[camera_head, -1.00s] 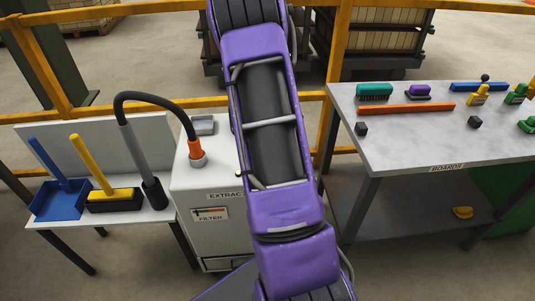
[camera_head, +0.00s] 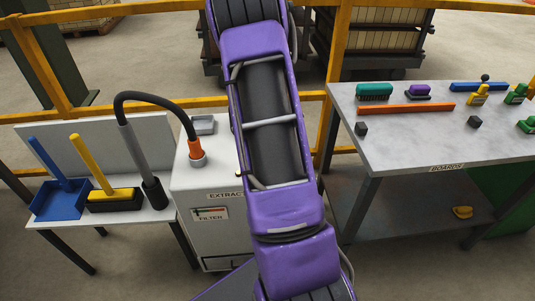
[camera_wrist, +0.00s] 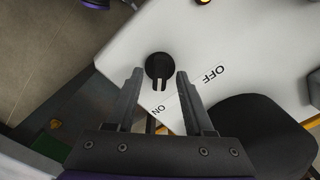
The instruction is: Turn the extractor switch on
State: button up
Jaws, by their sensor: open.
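The extractor (camera_head: 204,235) is a pale cabinet left of centre in the head view, partly hidden behind my purple arm. In the wrist view, its light top (camera_wrist: 250,35) carries a round black switch knob (camera_wrist: 158,66) with printed ON and OFF labels. The knob's ridge points down the picture, towards the ON label. My gripper (camera_wrist: 160,73) is open and empty, with one finger on each side of the knob in the wrist view. I cannot tell how far above the knob the fingertips are. The switch and gripper are hidden in the head view.
A black hose with an orange collar (camera_head: 195,148) enters the extractor's top. A side table at left holds a blue dustpan (camera_head: 58,200) and a yellow-handled brush (camera_head: 114,194). A boards table (camera_head: 420,150) with brushes and small parts stands at right. Yellow rails (camera_head: 180,112) run behind.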

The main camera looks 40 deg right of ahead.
notch_tip(320, 180, up, 17)
jog(key=p, duration=0.2)
jog(key=shift+f, duration=0.2)
dwell(0.4)
